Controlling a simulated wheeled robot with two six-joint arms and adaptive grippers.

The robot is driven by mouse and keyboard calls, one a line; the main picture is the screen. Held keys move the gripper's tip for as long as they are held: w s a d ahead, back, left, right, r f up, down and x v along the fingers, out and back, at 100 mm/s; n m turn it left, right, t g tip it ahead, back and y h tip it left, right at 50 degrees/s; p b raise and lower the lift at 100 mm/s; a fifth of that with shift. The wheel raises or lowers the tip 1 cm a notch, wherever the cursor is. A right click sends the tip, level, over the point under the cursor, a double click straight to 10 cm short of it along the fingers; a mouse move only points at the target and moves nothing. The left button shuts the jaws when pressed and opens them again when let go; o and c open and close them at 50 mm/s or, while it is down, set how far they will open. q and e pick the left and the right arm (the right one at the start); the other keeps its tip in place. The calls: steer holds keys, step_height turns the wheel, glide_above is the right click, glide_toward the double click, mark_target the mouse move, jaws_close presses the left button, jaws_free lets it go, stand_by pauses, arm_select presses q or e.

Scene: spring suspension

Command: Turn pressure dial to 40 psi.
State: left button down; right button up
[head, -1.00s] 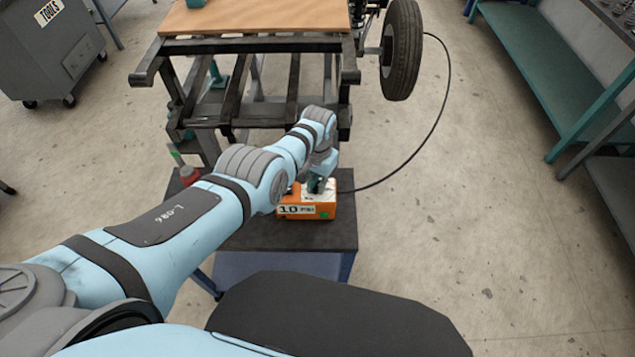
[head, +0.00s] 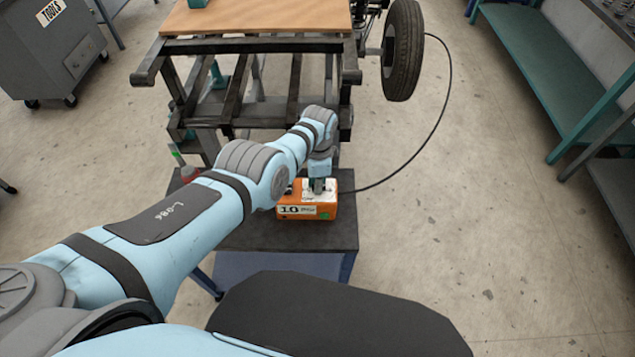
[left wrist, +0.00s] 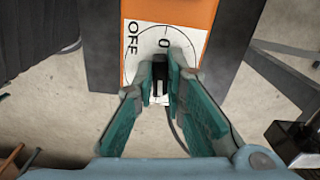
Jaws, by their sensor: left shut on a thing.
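The orange pressure box (head: 326,211) stands on a small dark table, with a label reading 10 PSI on its front. Its white dial face (left wrist: 145,40) shows in the left wrist view, with OFF and part of a 0 readable; the other marks are hidden. My left gripper (head: 317,188) points down onto the box's top. In the left wrist view the left gripper (left wrist: 160,80) is shut on the black dial knob (left wrist: 160,68), one teal finger on each side. My right gripper is in neither view.
A black hose (head: 420,130) runs from the box's right side up to the wheel (head: 402,50). A metal frame with a wooden top (head: 260,17) stands behind. A red object (head: 190,174) sits on the dark table (head: 290,238) at the left.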

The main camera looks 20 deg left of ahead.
arm_select(q)
steer(key=shift+m, duration=0.7)
steer(key=c, duration=1.6)
jaws_free()
steer(key=shift+c, duration=0.2)
steer(key=shift+r, duration=0.1)
steer(key=shift+w+r, duration=0.1)
steer(key=shift+r, duration=0.1)
step_height(320, 180, up, 11)
steer(key=shift+r, duration=0.2)
